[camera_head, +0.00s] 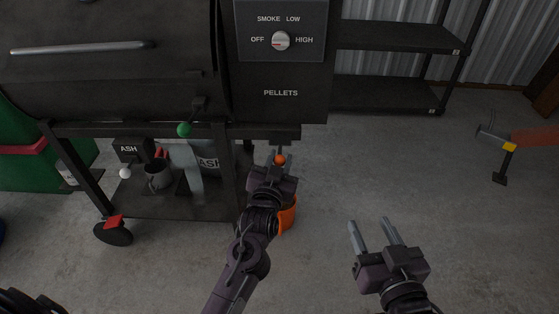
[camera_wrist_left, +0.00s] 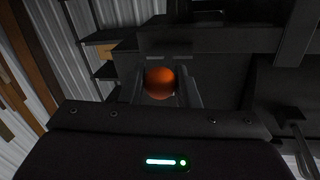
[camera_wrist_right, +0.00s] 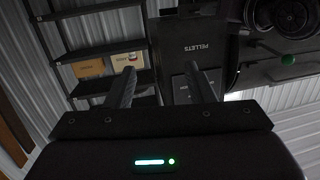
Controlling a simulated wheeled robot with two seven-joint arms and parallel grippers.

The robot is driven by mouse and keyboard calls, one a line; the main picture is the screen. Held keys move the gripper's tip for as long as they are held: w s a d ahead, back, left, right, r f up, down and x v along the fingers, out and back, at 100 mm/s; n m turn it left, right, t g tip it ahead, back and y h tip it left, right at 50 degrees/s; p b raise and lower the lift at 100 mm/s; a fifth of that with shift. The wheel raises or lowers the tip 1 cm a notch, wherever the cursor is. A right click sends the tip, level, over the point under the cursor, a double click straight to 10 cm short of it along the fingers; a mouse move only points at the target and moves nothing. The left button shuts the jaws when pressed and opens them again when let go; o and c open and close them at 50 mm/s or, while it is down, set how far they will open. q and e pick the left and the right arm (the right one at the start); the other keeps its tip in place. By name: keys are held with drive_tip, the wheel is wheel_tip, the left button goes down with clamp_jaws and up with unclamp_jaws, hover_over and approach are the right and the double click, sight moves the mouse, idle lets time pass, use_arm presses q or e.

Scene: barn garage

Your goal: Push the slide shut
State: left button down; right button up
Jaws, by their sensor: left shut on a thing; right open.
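In the head view, a smoker grill with a hopper marked PELLETS (camera_head: 281,80) fills the upper left. An orange ball knob (camera_head: 280,159) sits just below the hopper, and it also shows in the left wrist view (camera_wrist_left: 160,83). My left gripper (camera_head: 279,160) is shut on this knob, with one finger on each side of it. The slide that the knob belongs to is mostly hidden, so I cannot tell how far out it is. My right gripper (camera_head: 375,232) is open and empty above the floor, to the right of the left arm.
A green ball knob (camera_head: 184,129) sits under the grill barrel, and a white one (camera_head: 125,173) is by the ASH box. An orange bucket (camera_head: 288,214) is partly behind my left arm. Floor at right is mostly free.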

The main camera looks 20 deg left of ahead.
sight(280, 145)
use_arm(q)
drive_tip(key=w, duration=0.2)
drive_tip(key=w+a, duration=0.1)
drive_tip(key=w+p, duration=0.1)
drive_tip(key=w, duration=0.1)
drive_tip(key=shift+w+a, duration=0.3)
drive_tip(key=shift+w, duration=0.05)
drive_tip(key=shift+a+r, duration=0.1)
drive_tip(key=shift+r, duration=0.1)
use_arm(e)
drive_tip(key=s+f+g+h, duration=0.1)
drive_tip(key=s+f+g, duration=0.2)
drive_tip(key=f, duration=0.4)
drive_tip(key=shift+s+d+f+g, duration=0.25)
drive_tip(key=shift+f+g, duration=0.15)
drive_tip(key=shift+g, duration=0.1)
use_arm(q)
drive_tip(key=c, duration=1.4)
unclamp_jaws()
drive_tip(key=shift+w, duration=0.1)
drive_tip(key=shift+o, duration=1.3)
drive_tip(key=shift+w+f, duration=0.15)
drive_tip(key=shift+f, duration=0.05)
use_arm(e)
drive_tip(key=shift+w, duration=0.2)
